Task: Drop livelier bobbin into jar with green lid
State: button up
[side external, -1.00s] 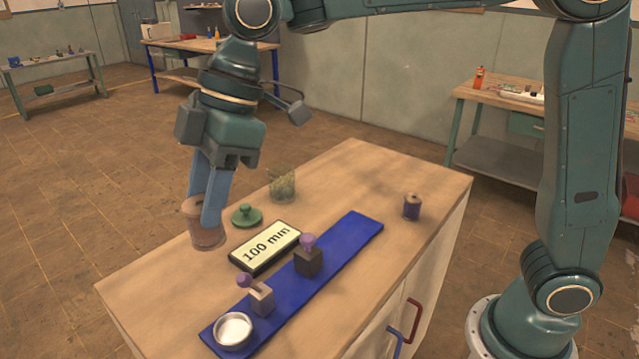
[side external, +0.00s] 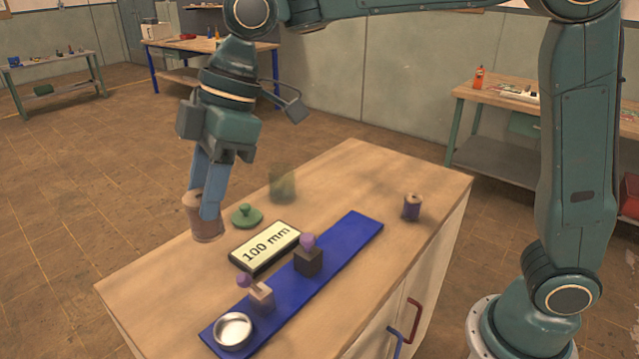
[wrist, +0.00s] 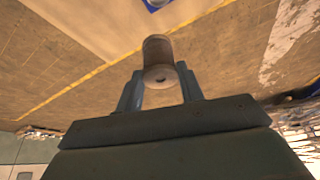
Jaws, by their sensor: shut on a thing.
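My gripper (side external: 209,203) is shut on a bobbin with dull reddish-brown thread (side external: 197,226), above the far left part of the worktop. In the wrist view the brown bobbin (wrist: 158,52) sits between the two fingers (wrist: 160,90). A green knobbed lid (side external: 246,215) lies on the worktop, between the held bobbin and the jar.
A "100 mm" block (side external: 266,249) lies mid-worktop (side external: 350,180). A blue strip (side external: 350,237) bears two small blocks with purple knobs, a dark one (side external: 308,262) and a pale one (side external: 261,296), and a round metal dish (side external: 233,331). The worktop between jar and purple bobbin is clear.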

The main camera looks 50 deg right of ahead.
jog(key=w+d+f+m+t, duration=0.2)
jog(key=w+d+m, duration=0.3)
jog(key=w+d, duration=0.95)
jog(key=w+d+f+m+h, duration=0.1)
jog(key=w+d, duration=0.2)
jog(key=d, duration=0.6)
jog(key=w+d+f+m+h, duration=0.1)
jog(key=w+d+m, duration=0.1)
jog(key=d, duration=0.7)
jog(key=shift+w+d+m+t, duration=0.3)
jog(key=shift+w, duration=0.2)
jog(key=shift+f, duration=0.2)
send_over(282, 184)
jog(key=w+d, duration=0.2)
jog(key=d, duration=0.1)
notch_tip(282, 184, down, 11)
jog(key=shift+r, duration=0.2)
jog(key=shift+s+a, duration=0.1)
